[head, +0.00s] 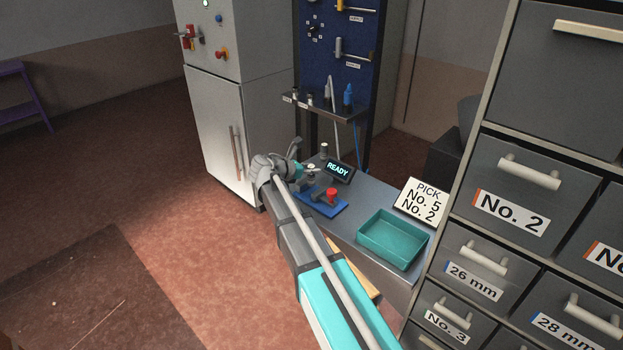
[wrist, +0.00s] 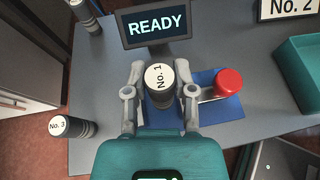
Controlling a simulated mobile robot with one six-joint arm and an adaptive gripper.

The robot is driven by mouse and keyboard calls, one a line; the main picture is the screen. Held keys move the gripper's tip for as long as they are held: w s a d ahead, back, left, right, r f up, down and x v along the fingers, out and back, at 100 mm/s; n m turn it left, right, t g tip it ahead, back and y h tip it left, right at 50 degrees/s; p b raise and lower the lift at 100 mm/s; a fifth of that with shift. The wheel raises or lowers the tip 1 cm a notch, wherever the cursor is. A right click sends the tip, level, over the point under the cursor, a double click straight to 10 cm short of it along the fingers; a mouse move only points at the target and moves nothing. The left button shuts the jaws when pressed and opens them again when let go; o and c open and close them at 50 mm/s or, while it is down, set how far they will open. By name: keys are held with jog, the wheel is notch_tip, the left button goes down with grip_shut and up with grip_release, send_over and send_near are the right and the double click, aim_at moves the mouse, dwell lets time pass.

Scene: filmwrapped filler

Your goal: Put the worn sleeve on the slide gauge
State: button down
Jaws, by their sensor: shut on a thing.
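My gripper (wrist: 159,78) is shut on a dark grey cylindrical sleeve (wrist: 158,97) with a white top marked No. 1. The sleeve stands upright between the two fingers. A blue base with a grey bar and a red knob (wrist: 229,82), which looks like the slide gauge, lies under and right of the sleeve. Whether the sleeve touches the blue base (head: 322,204) is hidden. A second sleeve (wrist: 72,127), marked No. 3, stands at the bench's left edge. Another banded cylinder (wrist: 86,18) stands at the back left. I cannot tell which sleeve is worn.
A display (head: 338,169) reading READY stands behind the blue base. A teal tray (head: 362,244) and a sign (head: 421,202) reading PICK No. 5 No. 2 are to the right. Labelled drawers (head: 505,215) rise at the right. A grey cabinet (head: 222,125) stands behind left.

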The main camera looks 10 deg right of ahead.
aim_at(311, 177)
jog(key=shift+w+d+f+b, duration=0.1)
jog(key=shift+w+f+b, duration=0.25)
jog(key=shift+f+b, duration=1.4)
jog(key=shift+f, duration=0.2)
jog(key=shift+f, duration=0.1)
jog(key=shift+c, duration=2.2)
grip_release()
jog(key=shift+r, duration=0.25)
jog(key=p+v, duration=0.4)
jog(key=v, duration=0.8)
jog(key=shift+p, duration=0.3)
jog(key=shift+s+d, duration=0.1)
